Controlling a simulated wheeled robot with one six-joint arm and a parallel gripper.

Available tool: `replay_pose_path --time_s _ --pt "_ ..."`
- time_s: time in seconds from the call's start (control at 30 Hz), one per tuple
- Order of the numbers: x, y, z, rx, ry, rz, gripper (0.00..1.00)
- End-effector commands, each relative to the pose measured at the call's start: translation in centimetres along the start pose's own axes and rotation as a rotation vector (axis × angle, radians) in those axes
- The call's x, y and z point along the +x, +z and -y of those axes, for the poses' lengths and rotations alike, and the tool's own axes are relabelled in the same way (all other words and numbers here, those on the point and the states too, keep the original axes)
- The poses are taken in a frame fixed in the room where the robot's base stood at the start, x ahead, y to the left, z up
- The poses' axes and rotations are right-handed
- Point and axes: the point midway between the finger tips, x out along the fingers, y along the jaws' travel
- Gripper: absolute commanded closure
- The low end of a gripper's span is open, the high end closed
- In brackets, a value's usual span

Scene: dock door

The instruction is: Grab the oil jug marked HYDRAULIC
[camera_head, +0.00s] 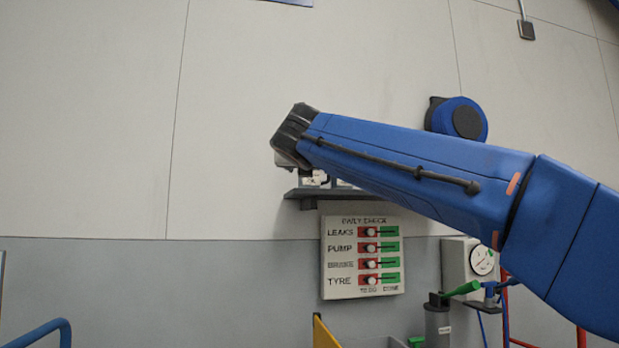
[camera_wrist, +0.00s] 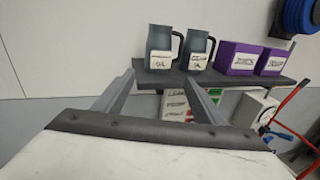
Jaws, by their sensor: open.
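Two grey jugs with dark handles and white labels stand upright side by side on a dark wall shelf (camera_wrist: 222,79) in the wrist view: a left jug (camera_wrist: 159,40) and a right jug (camera_wrist: 196,45). Their label writing is too blurred to tell which reads HYDRAULIC. My gripper (camera_wrist: 162,88) is open and empty; its two fingers point toward the shelf, apart from both jugs. In the head view my gripper (camera_head: 288,138) is in front of the shelf (camera_head: 310,193), and my arm hides most of what stands there.
Two purple labelled boxes (camera_wrist: 237,58) stand right of the jugs. Below the shelf hangs a daily check board (camera_head: 362,257) with red and green sliders. A gauge box (camera_head: 470,265) and a blue round reel (camera_head: 457,119) are on the right. The wall at left is bare.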

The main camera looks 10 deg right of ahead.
Motion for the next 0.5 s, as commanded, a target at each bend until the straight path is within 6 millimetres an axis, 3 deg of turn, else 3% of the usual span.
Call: replay_pose_path --time_s 0.17,0.5 --pt "1.0 0.9 -0.5 -0.045 0.0 0.02 0.36" --pt "6.8 0.9 -0.5 -0.041 -0.001 0.017 0.36"
